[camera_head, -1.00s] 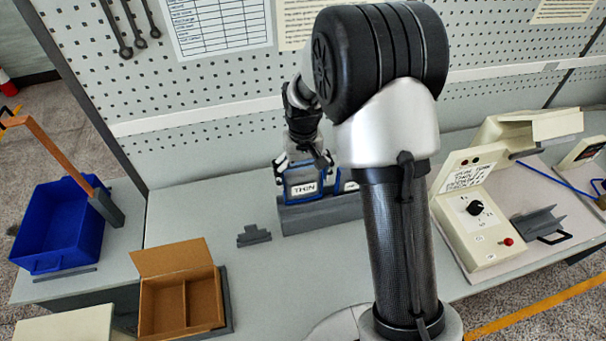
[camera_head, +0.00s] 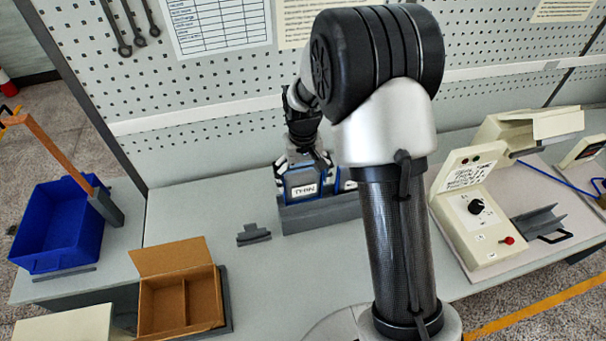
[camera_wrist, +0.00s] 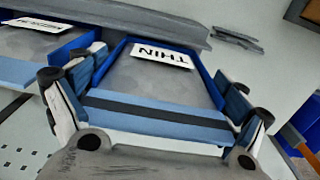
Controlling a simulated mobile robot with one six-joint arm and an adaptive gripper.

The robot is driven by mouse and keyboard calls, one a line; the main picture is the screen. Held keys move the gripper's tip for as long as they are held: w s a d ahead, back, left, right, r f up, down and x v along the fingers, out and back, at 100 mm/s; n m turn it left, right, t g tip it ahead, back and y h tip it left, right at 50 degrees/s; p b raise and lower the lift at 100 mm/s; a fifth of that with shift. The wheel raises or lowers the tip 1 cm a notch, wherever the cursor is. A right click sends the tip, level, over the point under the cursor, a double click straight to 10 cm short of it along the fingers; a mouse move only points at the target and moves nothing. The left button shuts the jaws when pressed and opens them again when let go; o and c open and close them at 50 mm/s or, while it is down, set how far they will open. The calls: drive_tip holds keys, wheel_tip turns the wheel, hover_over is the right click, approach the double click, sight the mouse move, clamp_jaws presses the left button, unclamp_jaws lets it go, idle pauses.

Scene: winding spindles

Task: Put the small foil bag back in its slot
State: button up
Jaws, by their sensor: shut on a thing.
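The small foil bag is a grey pouch with blue edges, a light blue band and a white THIN label; it shows in the wrist view (camera_wrist: 165,85) and the head view (camera_head: 302,178). My gripper (camera_wrist: 155,105) is shut on it, a finger at each side edge; it also shows in the head view (camera_head: 303,165). The bag is upright at the grey rack (camera_head: 325,215), its label just above the front wall. That wall hides any lower part, so I cannot tell how deep it sits. A similar labelled bag (camera_wrist: 25,45) stands beside it.
A small grey stepped block (camera_head: 254,235) lies left of the rack. An open cardboard box (camera_head: 178,258) and a blue bin (camera_head: 58,230) are further left. A cream control box (camera_head: 475,220) stands right. A pegboard wall rises behind. My forearm hides the rack's right end.

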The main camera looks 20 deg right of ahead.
drive_tip(key=shift+f, duration=1.35)
drive_tip(key=shift+r, duration=0.15)
drive_tip(key=shift+r+p, duration=0.85)
drive_tip(key=shift+r, duration=0.45)
drive_tip(key=shift+r+p, duration=0.25)
drive_tip(key=shift+p, duration=0.05)
drive_tip(key=shift+f+b, duration=0.4)
drive_tip(key=shift+f, duration=0.15)
